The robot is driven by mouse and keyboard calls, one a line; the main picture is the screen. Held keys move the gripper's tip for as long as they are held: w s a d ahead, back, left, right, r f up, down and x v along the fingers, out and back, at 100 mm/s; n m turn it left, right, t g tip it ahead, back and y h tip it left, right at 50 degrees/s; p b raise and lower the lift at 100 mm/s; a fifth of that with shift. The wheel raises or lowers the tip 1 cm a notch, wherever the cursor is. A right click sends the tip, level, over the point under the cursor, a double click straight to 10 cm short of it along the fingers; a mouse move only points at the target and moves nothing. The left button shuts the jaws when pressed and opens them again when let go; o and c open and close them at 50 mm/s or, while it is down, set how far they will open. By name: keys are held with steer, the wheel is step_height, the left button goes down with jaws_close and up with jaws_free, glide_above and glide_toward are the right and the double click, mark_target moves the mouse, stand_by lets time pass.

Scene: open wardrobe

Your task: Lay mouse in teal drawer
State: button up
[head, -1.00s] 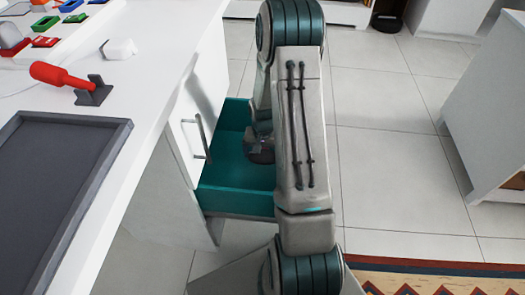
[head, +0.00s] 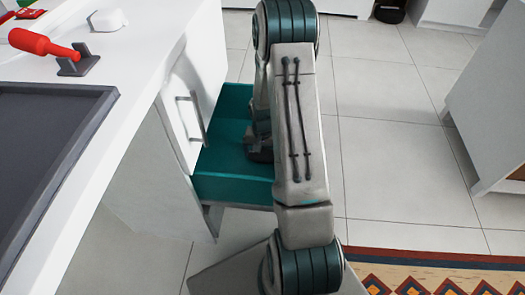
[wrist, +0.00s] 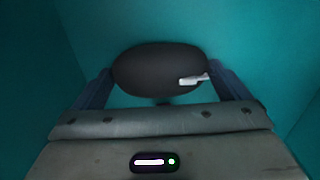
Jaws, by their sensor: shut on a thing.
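The mouse (wrist: 150,68) is a dark, rounded body with a small pale piece on its right side, seen in the wrist view. My gripper (wrist: 160,85) is shut on the mouse, with one finger at each side. Teal surfaces of the drawer surround both in the wrist view. In the head view the open teal drawer (head: 232,188) juts out from the white cabinet, and my gripper (head: 258,152) is inside it, mostly behind my arm. The mouse cannot be made out there. Whether it touches the drawer floor is hard to tell.
A white countertop (head: 140,60) with a dark tray (head: 45,150), a red-handled tool (head: 45,45) on a grey stand and a white object (head: 107,19) lies left. A cabinet door with a metal handle (head: 190,118) is beside the drawer.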

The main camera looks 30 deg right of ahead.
steer(key=o, duration=0.6)
steer(key=shift+r, duration=0.1)
step_height(320, 180, up, 14)
steer(key=p, duration=0.4)
steer(key=shift+p, duration=0.4)
